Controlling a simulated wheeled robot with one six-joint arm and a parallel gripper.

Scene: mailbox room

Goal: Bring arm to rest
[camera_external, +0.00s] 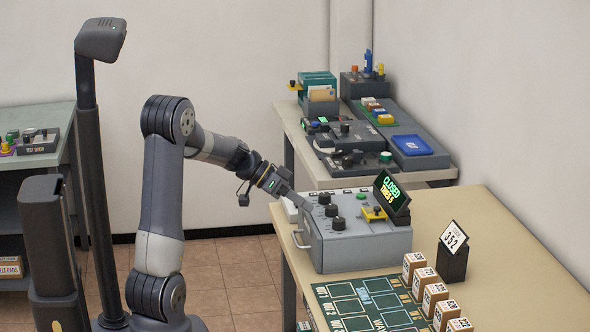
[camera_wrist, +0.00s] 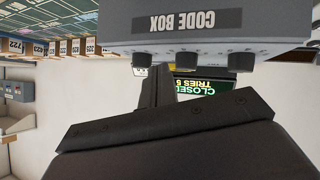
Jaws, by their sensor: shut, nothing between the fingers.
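My arm reaches out to the right in the external view, bent at the elbow. My gripper (camera_external: 301,205) is shut and empty, just at the left end of the grey code box (camera_external: 345,250), near its black knobs (camera_external: 331,210). I cannot tell whether it touches the box. In the wrist view my shut fingers (camera_wrist: 158,88) point at the box (camera_wrist: 215,42), which appears upside down with a "CODE BOX" label. A small display (camera_external: 391,193) on the box reads "CLOSED" and "TRIES 5"; it also shows in the wrist view (camera_wrist: 206,86), partly hidden by my fingers.
The code box stands on a tan table (camera_external: 480,212). A green board (camera_external: 365,302), several small numbered boxes (camera_external: 435,297) and a black stand with a "352" card (camera_external: 453,262) lie to its right and front. Another table (camera_external: 320,172) with control panels stands behind. Floor (camera_external: 230,270) is clear left of the table.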

